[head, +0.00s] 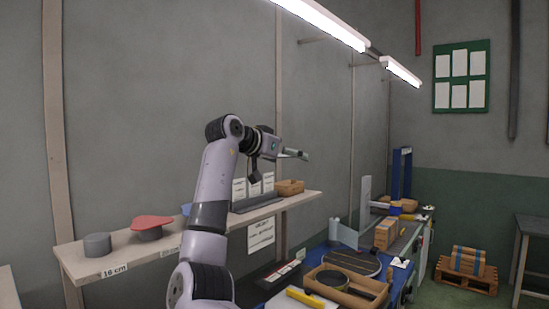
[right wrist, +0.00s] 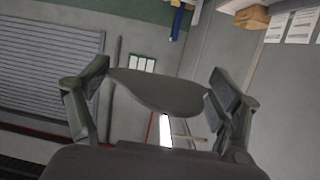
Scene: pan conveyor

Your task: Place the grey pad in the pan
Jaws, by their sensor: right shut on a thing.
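My right gripper (head: 288,153) is raised in front of the wall, above the shelf, pointing right. In the right wrist view, its two fingers (right wrist: 158,105) stand on either side of the grey pad (right wrist: 160,90), a flat, rounded, dark grey piece, and are shut on it. In the head view the pad (head: 297,154) shows only as a thin grey-green edge at the gripper's tip. A dark round pan-like piece (head: 348,261) with lines across it lies on the blue table, well below and apart from the gripper; I cannot tell for sure that it is the pan. My left gripper is not in view.
The wall shelf (head: 128,258) bears a grey cylinder (head: 97,245), a red pad (head: 152,222) on a stand, a blue pad (head: 186,209) partly behind my arm, and a wooden box (head: 290,187). A wooden tray (head: 375,301) and wooden blocks (head: 386,234) crowd the blue table.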

